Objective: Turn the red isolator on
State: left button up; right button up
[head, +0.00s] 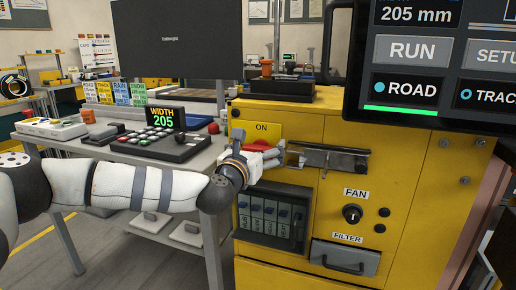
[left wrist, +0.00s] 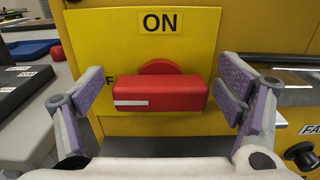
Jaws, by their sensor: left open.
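The red isolator (left wrist: 160,95) is a blocky handle on a round red base, mounted on a yellow plate (left wrist: 205,30). The handle lies horizontally, and its white line is at the left end, beside a mostly hidden label showing an "F". The "ON" label (left wrist: 160,21) is above it. In the head view the red handle (head: 263,146) is partly hidden by my left gripper (head: 270,157). My left gripper (left wrist: 163,82) is open, with one finger on each side of the handle and a visible gap on both sides. My right gripper is not in view.
A metal latch (head: 328,158) sits right of the isolator on the yellow cabinet (head: 410,165). Below are a breaker panel (head: 271,218), a fan knob (head: 352,214) and a filter drawer (head: 345,258). A screen (head: 435,65) overhangs at right. A grey bench with a keypad (head: 160,140) stands left.

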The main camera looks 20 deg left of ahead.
pick_arm(q)
jog(key=shift+c, duration=0.3)
jog(key=c, duration=1.1)
jog(key=shift+m, duration=0.3)
jog(key=m, duration=0.3)
jog(key=shift+d+m, duration=0.25)
jog(key=shift+m, duration=0.15)
jog(key=m+p, duration=0.1)
jog(key=m, duration=0.3)
jog(key=shift+d+f+m, duration=0.1)
jog(key=shift+d+m, duration=0.05)
jog(key=shift+m, duration=0.15)
jog(key=m+p, duration=0.1)
jog(key=m, duration=0.3)
jog(key=shift+d+f, duration=0.15)
jog(key=shift+f+m+p, duration=0.15)
jog(key=shift+m+p, duration=0.05)
jog(key=shift+m, duration=1)
jog(key=shift+f+m+p, duration=0.15)
jog(key=shift+m+p, duration=0.05)
jog(key=shift+m, duration=1)
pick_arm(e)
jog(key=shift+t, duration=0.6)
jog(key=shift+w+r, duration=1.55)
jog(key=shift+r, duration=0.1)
